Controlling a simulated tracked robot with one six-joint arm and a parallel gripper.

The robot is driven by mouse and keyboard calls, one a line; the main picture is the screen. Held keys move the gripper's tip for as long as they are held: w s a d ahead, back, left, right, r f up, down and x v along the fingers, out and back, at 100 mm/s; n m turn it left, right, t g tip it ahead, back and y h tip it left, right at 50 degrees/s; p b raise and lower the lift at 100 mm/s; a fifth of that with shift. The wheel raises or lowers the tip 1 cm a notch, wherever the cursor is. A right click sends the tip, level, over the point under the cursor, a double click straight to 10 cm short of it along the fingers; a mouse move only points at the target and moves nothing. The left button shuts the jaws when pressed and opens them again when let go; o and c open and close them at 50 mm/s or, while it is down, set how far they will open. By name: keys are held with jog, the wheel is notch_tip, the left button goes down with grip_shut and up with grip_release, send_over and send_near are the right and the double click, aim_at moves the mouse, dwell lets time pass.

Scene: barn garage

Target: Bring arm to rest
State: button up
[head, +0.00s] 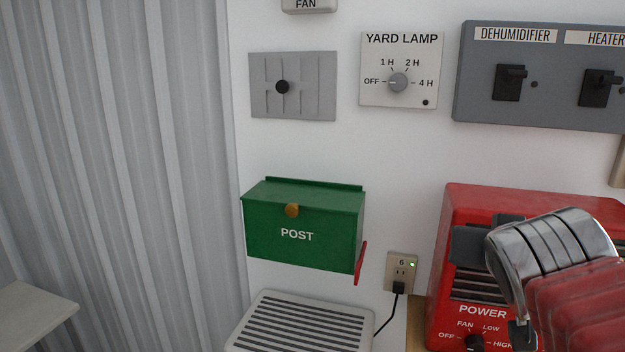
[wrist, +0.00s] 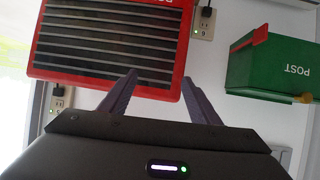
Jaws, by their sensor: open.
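My gripper (wrist: 160,88) shows in the wrist view with its two dark fingers spread apart and nothing between them. Its fingertips point toward the lower edge of a red heater box (wrist: 108,40), which appears upside down there. I cannot tell the exact gap between the fingertips and the box. In the head view my silver and red arm is at the right, in front of the red heater box (head: 590,205), and hides part of its grille and dial panel.
A green post box (head: 300,232) hangs left of the heater, above a slatted grey unit (head: 295,325). An outlet (head: 401,270) with a plugged cord sits between. Above are a slotted lever plate (head: 310,95), yard lamp dial (head: 398,82) and dark switch panel (head: 545,110).

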jog(key=s+a+f+n+g+y, duration=0.2)
jog(key=s+a+f, duration=0.3)
jog(key=f, duration=0.5)
jog(key=s+a+f+n+g+y, duration=0.2)
jog(key=s+a+f+g, duration=0.1)
jog(key=s+a+f, duration=0.3)
notch_tip(320, 180, down, 4)
jog(key=shift+s+a+f+g+y, duration=0.1)
jog(key=shift+s+a+g+y, duration=0.25)
jog(key=shift+s, duration=0.8)
